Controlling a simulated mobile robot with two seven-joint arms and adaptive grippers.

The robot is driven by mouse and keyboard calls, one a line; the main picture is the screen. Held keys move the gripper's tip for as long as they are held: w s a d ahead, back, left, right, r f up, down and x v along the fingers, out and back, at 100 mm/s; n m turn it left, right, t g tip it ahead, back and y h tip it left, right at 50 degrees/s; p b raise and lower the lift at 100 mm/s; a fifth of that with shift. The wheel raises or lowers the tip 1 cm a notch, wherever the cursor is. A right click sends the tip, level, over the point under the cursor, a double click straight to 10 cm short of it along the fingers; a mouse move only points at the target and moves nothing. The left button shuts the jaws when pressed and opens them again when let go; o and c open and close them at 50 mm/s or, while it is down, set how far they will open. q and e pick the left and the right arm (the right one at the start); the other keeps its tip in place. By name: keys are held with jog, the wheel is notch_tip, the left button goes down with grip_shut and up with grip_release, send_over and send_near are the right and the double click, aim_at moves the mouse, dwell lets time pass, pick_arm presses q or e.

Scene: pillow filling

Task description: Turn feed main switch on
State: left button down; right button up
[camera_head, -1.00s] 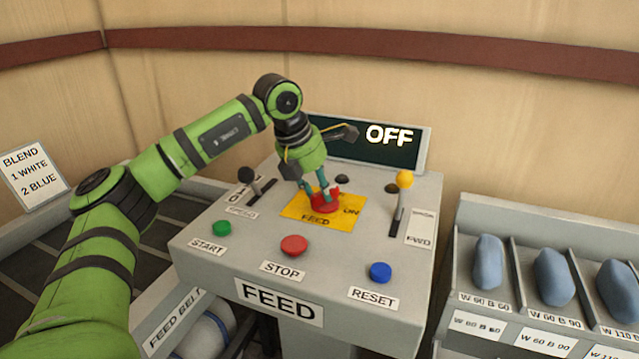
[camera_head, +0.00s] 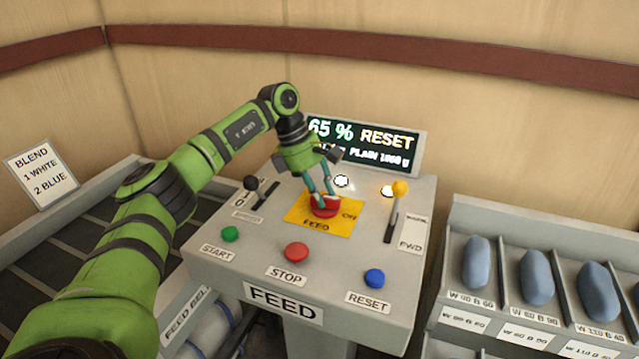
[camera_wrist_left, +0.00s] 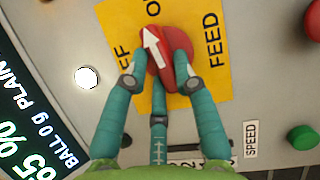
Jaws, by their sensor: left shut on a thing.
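The feed main switch is a red rotary knob (camera_head: 325,210) on a yellow plate (camera_head: 296,214) in the middle of the FEED panel. My left gripper (camera_head: 319,193) reaches down onto it, shut on its raised grip. In the left wrist view, the teal fingers (camera_wrist_left: 160,74) stand on both sides of the red knob (camera_wrist_left: 160,44). Its white arrow points up toward a cut-off label starting with "O"; "FF" lies left of it. The display (camera_head: 365,146) is lit and reads "65 % RESET". My right gripper is not in view.
Green START (camera_head: 230,234), red STOP (camera_head: 296,252) and blue RESET (camera_head: 374,278) buttons line the panel's front. A black-knobbed lever (camera_head: 251,184) stands left of the switch, a yellow-knobbed lever (camera_head: 400,188) right. Bins with blue rolls (camera_head: 537,277) stand at the right.

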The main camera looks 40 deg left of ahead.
pick_arm(q)
jog(key=shift+w+r+m+g+p, duration=0.1)
jog(key=shift+m+g+p, duration=0.25)
jog(key=shift+m, duration=0.45)
jog(key=c, duration=1)
grip_release()
jog(key=v, duration=1.2)
jog(key=shift+a, duration=0.1)
